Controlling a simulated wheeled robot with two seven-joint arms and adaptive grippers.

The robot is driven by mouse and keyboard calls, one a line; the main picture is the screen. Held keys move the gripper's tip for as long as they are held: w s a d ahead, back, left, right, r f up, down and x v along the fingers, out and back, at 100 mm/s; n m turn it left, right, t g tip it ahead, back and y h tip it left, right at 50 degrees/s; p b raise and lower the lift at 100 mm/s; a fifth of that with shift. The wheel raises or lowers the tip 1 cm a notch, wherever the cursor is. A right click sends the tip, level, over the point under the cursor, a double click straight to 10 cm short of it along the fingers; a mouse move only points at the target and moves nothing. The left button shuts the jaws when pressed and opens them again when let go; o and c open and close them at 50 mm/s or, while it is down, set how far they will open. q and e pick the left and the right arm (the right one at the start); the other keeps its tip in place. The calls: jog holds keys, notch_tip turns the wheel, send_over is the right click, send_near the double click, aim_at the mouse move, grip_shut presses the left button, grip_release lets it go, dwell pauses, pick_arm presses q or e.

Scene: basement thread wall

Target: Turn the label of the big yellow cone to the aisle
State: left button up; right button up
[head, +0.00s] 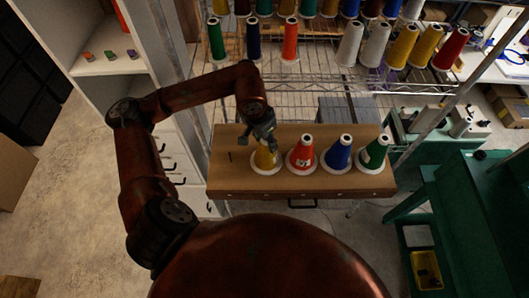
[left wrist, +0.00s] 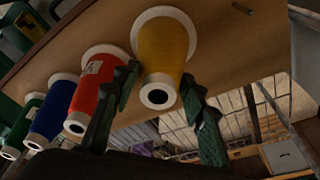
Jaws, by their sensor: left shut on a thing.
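The big yellow cone (head: 264,160) stands upright at the left end of a row of cones on a wooden table. My left gripper (head: 259,142) reaches down over it from above. In the left wrist view, the yellow cone (left wrist: 163,45) has its narrow open end toward the camera, and the two dark green fingers lie on either side of that end. The gripper is shut on the cone near its top. No label shows on the yellow cone in either view. My right gripper is not in view.
To the right stand a red cone (head: 301,155), a blue cone (head: 338,155) and a green cone (head: 374,155). The wooden table (head: 220,180) has a small peg at its left. A wire rack (head: 330,85) with more cones rises behind. A green bench (head: 465,195) stands right.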

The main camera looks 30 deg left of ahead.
pick_arm(q)
jog(key=shift+r+b, duration=0.2)
jog(key=shift+b, duration=0.15)
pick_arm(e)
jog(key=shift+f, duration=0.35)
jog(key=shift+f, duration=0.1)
pick_arm(q)
jog(key=m+b, duration=0.1)
jog(key=b, duration=0.2)
jog(key=m+b, duration=0.2)
jog(key=b, duration=0.1)
jog(key=m+b, duration=0.2)
jog(key=b, duration=0.2)
jog(key=shift+w+h, duration=0.3)
jog(key=shift+h, duration=0.1)
jog(key=b, duration=0.3)
jog(key=shift+m, duration=0.3)
jog(key=b, duration=0.5)
jog(key=shift+s+f+m+b, duration=0.1)
jog(key=shift+s+m+b, duration=0.1)
jog(key=shift+m+b, duration=0.15)
jog(key=shift+s+g, duration=0.1)
jog(key=shift+g, duration=0.2)
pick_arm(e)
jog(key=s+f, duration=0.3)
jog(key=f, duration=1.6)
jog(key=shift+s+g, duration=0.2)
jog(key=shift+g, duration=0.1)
